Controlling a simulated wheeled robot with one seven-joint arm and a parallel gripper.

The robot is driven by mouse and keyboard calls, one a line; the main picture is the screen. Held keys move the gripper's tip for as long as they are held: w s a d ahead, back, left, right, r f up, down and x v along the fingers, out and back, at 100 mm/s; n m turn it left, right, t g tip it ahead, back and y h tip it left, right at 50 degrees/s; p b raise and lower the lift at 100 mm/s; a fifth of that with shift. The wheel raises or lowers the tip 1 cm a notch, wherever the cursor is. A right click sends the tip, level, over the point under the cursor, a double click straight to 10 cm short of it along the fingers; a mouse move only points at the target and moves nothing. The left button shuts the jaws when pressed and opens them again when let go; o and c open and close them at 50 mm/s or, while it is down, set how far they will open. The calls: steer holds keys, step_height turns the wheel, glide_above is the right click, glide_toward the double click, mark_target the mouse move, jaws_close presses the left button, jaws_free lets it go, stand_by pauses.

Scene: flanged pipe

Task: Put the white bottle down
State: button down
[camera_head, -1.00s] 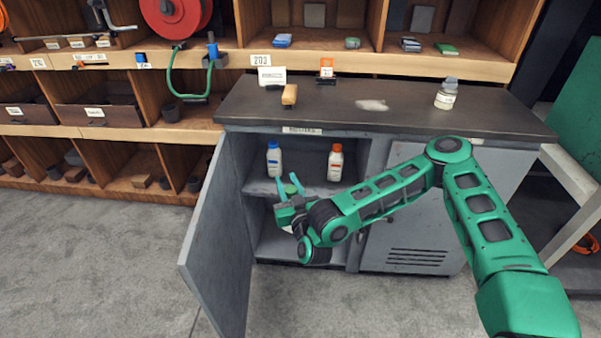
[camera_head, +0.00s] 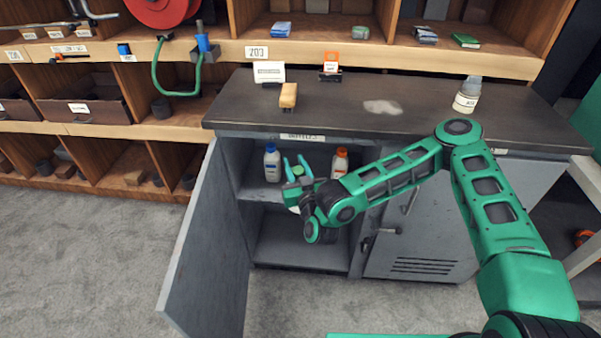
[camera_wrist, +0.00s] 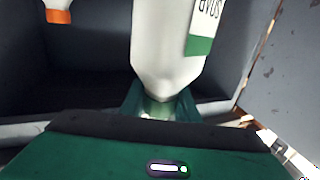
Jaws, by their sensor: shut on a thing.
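The white bottle (camera_wrist: 172,45) has a green-bordered label reading SOAP and fills the middle of the wrist view, which shows it upside down. The bottle appears upright, at the open front of the grey cabinet (camera_head: 262,140). Whether it touches the shelf (camera_head: 257,192) cannot be told.
On the upper shelf, a blue-capped bottle (camera_head: 272,164) stands left of my gripper and an orange-capped bottle (camera_head: 340,163) stands right, partly behind my arm. The cabinet door (camera_head: 200,250) is swung open at the left. The lower compartment looks clear. A worktop (camera_head: 430,110) overhangs above.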

steer(key=shift+a, duration=0.25)
steer(key=w, duration=1.9)
step_height(320, 180, down, 7)
steer(key=shift+w+d, duration=0.35)
steer(key=shift+w, duration=0.05)
steer(key=c, duration=1.4)
jaws_free()
steer(key=shift+o, duration=0.2)
